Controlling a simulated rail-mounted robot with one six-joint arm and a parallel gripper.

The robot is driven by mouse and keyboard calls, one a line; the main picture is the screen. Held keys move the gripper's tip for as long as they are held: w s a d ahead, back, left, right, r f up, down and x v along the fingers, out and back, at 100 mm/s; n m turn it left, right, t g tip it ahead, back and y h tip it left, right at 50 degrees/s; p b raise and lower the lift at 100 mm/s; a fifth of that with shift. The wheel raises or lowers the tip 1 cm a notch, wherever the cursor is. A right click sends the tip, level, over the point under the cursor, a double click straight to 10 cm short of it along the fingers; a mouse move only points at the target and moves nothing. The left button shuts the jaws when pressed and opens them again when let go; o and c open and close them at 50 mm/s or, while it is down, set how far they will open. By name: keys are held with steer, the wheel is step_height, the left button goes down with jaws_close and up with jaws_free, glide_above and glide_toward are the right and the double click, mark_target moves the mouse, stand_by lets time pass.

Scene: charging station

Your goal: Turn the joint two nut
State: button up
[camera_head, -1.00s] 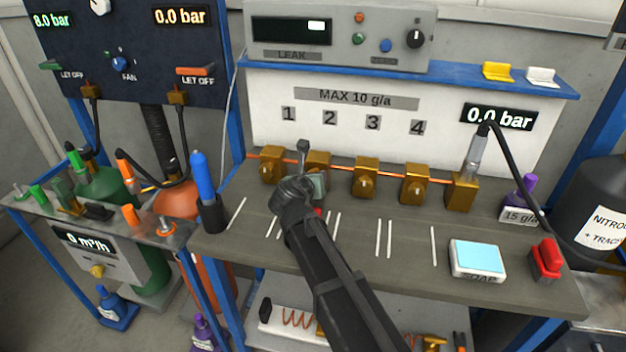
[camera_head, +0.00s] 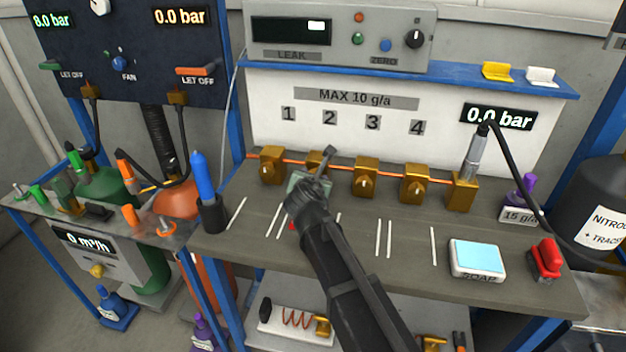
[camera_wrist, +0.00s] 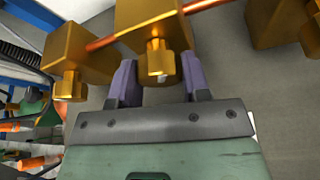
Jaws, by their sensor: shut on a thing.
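The joint two block (camera_head: 314,159) is a brass-coloured block under the number 2 on the bench, partly hidden by my gripper (camera_head: 314,182) in the head view. In the wrist view the block (camera_wrist: 152,15) is at the top centre, with the joint two nut (camera_wrist: 160,62) sticking out of it toward me. My gripper's two purple fingers (camera_wrist: 160,80) stand on either side of the nut and are shut on it. The nut cannot be made out in the head view. A grey rod-like part on my wrist tilts up to the right.
Other brass joints stand in the same row, joint one (camera_head: 271,166) to the left and joint three (camera_head: 365,176) to the right, linked by a copper pipe (camera_wrist: 205,4). A soap box (camera_head: 477,259) and red object (camera_head: 546,260) lie on the right front bench.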

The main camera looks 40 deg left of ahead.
steer(key=m+y+b, duration=0.1)
steer(key=m+y, duration=0.1)
steer(key=m, duration=0.1)
stand_by(0.4)
steer(key=shift+m, duration=0.3)
steer(key=o, duration=0.9)
steer(key=shift+s, duration=0.1)
steer(key=p+v, duration=0.1)
steer(key=v, duration=0.4)
steer(key=p+v, duration=0.2)
steer(key=v, duration=0.3)
steer(key=shift+d+r, duration=0.2)
steer(key=shift+d, duration=0.05)
steer(key=shift+s+d, duration=0.1)
steer(key=shift+d, duration=0.05)
